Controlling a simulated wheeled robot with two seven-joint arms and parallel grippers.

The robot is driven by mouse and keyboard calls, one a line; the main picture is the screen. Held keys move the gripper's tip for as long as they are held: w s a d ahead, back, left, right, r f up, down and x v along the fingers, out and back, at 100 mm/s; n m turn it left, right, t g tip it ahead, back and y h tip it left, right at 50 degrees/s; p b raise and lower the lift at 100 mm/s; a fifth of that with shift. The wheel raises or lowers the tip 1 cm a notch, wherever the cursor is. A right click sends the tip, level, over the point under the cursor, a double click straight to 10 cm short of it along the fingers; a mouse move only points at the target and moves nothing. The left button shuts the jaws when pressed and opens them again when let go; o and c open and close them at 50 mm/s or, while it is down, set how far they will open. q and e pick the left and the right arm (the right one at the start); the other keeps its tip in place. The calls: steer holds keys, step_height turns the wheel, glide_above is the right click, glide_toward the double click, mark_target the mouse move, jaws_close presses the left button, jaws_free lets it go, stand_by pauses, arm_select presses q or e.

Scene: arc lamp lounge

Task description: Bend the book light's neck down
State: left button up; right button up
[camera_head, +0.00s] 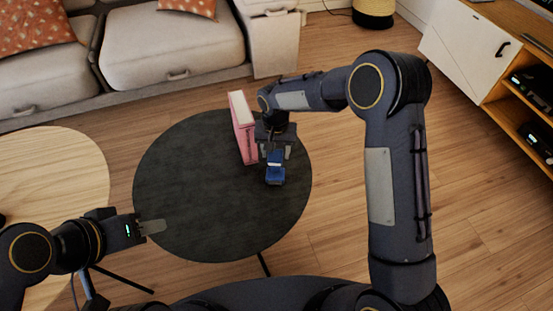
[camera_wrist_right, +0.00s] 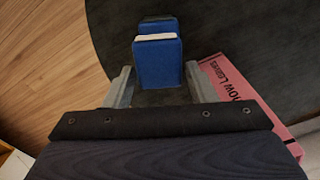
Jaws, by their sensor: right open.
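The blue book light (camera_head: 275,177) stands on the dark round table, beside a pink book. In the right wrist view its blue head (camera_wrist_right: 158,62) with a pale strip along the top shows ahead of my fingers; its neck cannot be made out. My right gripper (camera_head: 275,152) is at the light, and in the wrist view its open fingers (camera_wrist_right: 157,88) are spread on either side of the blue part, with no clear grip on it. My left gripper (camera_head: 152,227) is over the table's left edge, away from the light; its finger gap cannot be made out.
The pink book (camera_head: 243,128) stands upright close to my right gripper; its lettered cover (camera_wrist_right: 240,100) lies right of the fingers in the wrist view. The dark table (camera_head: 190,170) is clear on its left. A wooden table (camera_head: 50,170) stands left, a sofa (camera_head: 170,50) behind.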

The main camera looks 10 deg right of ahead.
steer(key=shift+f+b, duration=0.3)
steer(key=shift+f, duration=1.35)
steer(key=shift+c, duration=0.3)
